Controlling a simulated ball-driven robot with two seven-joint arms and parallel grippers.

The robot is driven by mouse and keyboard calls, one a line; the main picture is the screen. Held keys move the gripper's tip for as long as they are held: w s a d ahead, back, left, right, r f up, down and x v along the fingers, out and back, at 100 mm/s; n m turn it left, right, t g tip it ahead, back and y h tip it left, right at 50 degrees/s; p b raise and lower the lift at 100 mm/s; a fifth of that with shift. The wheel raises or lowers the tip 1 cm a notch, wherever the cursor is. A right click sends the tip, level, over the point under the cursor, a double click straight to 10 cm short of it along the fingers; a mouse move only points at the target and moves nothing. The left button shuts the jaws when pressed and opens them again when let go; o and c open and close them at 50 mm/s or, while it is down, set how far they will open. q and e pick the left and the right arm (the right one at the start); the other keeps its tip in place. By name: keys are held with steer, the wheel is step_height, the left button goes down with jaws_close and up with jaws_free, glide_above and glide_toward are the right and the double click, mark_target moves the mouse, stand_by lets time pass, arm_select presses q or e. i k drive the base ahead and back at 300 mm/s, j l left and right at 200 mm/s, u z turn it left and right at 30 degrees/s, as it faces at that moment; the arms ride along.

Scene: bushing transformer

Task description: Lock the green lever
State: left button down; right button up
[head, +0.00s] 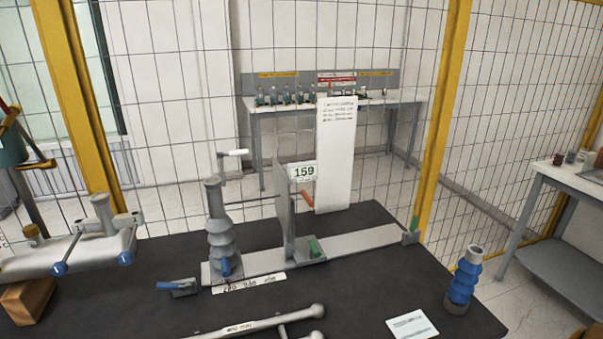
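A short green lever (315,247) sits on the flat grey rail (345,244), at the foot of an upright grey plate (287,215). A smaller green piece (414,224) stands at the rail's right end, by the yellow post. I cannot tell which of the two is the lever named, or whether either is locked. Neither of my grippers shows in the head view.
A grey ribbed bushing (222,235) stands on the rail's left end. A blue bushing (461,285) stands at the table's right. A blue-handled part (180,287), a grey rod (265,323) and a white card (412,325) lie on the dark table (370,290). Wire fencing rises behind.

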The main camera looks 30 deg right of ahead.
mark_target(410, 237)
steer(key=z, duration=1.85)
steer(key=i+l+u, duration=0.1)
steer(key=l, duration=0.3)
steer(key=i+l, duration=0.25)
steer(key=l, duration=0.15)
steer(key=i+l+u, duration=0.15)
steer(key=l, duration=0.25)
steer(key=i+l, duration=0.15)
steer(key=l, duration=0.25)
steer(key=i+l+u, duration=0.15)
steer(key=l, duration=0.3)
steer(key=i+l, duration=0.1)
steer(key=l, duration=0.35)
steer(key=i+j+u, duration=0.05)
